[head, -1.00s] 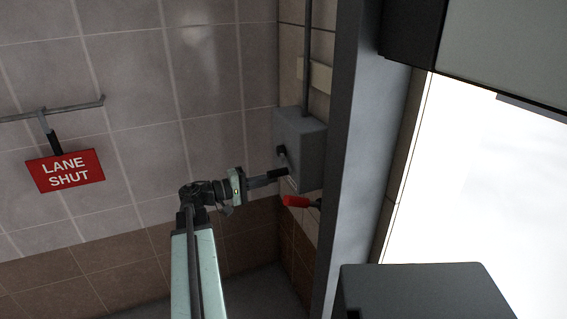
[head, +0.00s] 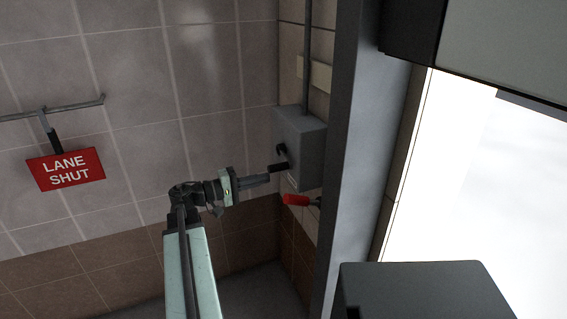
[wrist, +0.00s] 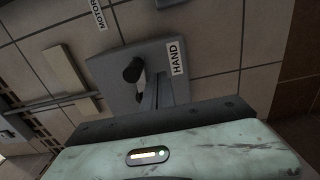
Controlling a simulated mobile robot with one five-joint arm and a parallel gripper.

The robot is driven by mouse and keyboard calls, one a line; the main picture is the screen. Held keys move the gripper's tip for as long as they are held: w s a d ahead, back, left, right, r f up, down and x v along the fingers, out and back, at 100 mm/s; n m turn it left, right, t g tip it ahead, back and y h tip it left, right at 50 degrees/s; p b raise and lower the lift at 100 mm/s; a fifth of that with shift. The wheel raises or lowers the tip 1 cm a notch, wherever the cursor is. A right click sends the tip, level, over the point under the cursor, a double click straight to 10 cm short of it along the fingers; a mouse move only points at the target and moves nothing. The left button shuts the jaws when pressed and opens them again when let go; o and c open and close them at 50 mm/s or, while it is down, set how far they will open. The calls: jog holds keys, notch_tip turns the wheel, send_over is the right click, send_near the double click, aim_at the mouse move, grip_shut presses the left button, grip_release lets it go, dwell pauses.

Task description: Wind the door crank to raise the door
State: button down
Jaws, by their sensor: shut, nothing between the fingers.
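The door crank shows in the head view as a dark grip (head: 279,167) and a dark hub (head: 281,150) on the left face of a grey box (head: 307,138). In the wrist view a black cylinder (wrist: 133,70) stands out from the box, beside a "HAND" label. My gripper (head: 269,178) is shut and empty, just left of and slightly below the grip; whether it touches is unclear. The door (head: 505,50) appears as a pale panel at the upper right, with a bright opening below it.
A red-handled lever (head: 296,200) sits just below the box. A grey post (head: 360,160) stands right of it. A red "LANE SHUT" sign (head: 66,169) hangs from a rail at left. A dark block (head: 425,290) is at the lower right. Left of my gripper is open room before the tiled wall.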

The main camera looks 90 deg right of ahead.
jog(key=shift+v, duration=2.65)
